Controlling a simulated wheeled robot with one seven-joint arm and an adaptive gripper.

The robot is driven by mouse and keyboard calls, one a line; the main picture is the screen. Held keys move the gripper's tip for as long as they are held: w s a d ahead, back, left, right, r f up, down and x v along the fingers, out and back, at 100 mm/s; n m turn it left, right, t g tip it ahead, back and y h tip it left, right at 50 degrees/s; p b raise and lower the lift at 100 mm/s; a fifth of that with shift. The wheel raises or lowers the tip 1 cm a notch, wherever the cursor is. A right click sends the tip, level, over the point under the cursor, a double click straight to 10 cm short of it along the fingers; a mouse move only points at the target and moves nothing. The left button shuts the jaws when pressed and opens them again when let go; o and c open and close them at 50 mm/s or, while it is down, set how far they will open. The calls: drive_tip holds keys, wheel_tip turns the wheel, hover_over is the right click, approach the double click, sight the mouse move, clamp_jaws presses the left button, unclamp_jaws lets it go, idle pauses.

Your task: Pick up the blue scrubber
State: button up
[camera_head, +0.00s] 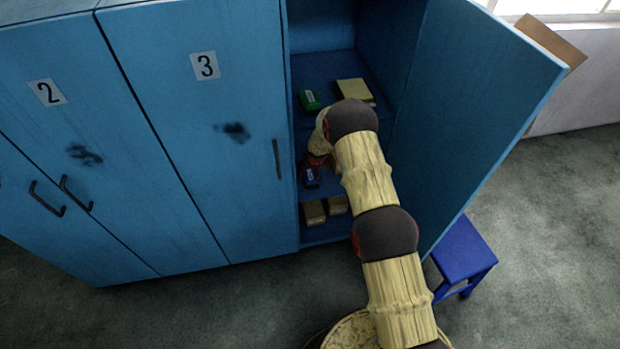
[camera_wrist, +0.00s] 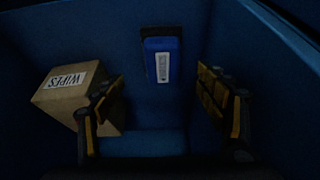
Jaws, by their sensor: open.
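The blue scrubber (camera_wrist: 163,59) lies in the upper middle of the wrist view, a small blue block with a white label and a dark edge. In the head view, a small blue item with a pale label (camera_head: 311,179), likely the scrubber, shows on the middle shelf of the open locker. My gripper (camera_wrist: 163,98) is open and empty. Its two fingers stand to the lower left and lower right of the scrubber, with a clear gap between them and no visible contact. In the head view my arm hides part of this shelf.
A cardboard box marked WIPES (camera_wrist: 72,95) stands beside and partly behind the left finger. The open locker door (camera_head: 480,100) is right of my arm. A green box (camera_head: 310,100) and a yellow item (camera_head: 355,91) lie above; brown boxes (camera_head: 315,213) lie below. A blue stool (camera_head: 463,250) stands outside.

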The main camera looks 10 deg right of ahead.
sight(310, 174)
drive_tip(key=shift+a+b+x, duration=0.15)
drive_tip(key=shift+b+x, duration=0.5)
drive_tip(key=shift+x, duration=1.3)
drive_tip(key=shift+a+b+x, duration=0.1)
drive_tip(key=shift+b+x, duration=0.5)
drive_tip(key=shift+x, duration=1.35)
drive_tip(key=shift+w+r, duration=0.1)
drive_tip(key=shift+w, duration=0.05)
drive_tip(key=shift+c, duration=1)
drive_tip(key=c, duration=1)
